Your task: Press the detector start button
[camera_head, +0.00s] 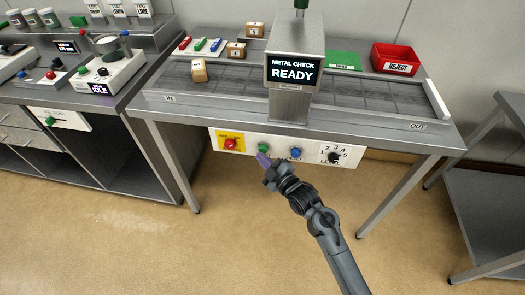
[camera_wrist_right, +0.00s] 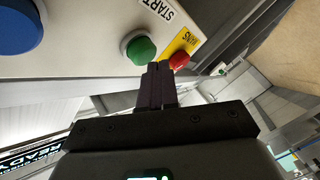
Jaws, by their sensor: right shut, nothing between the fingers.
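The green start button (camera_head: 262,148) sits on the white control panel (camera_head: 313,149) under the front edge of the metal detector table. In the right wrist view the green button (camera_wrist_right: 140,49) shows close up beside a "START" label. My right gripper (camera_head: 264,161) is shut and empty, its tips just in front of and below the green button. In the right wrist view the shut fingertips (camera_wrist_right: 159,68) appear near the green button's edge, between it and the red button; I cannot tell whether they touch anything. My left gripper is not in view.
A red button (camera_head: 230,144) on a yellow plate is left of the green one. A blue button (camera_head: 295,153) and a black level knob (camera_head: 334,157) are to the right. The detector display (camera_head: 293,71) reads "METAL CHECK READY". The floor in front is clear.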

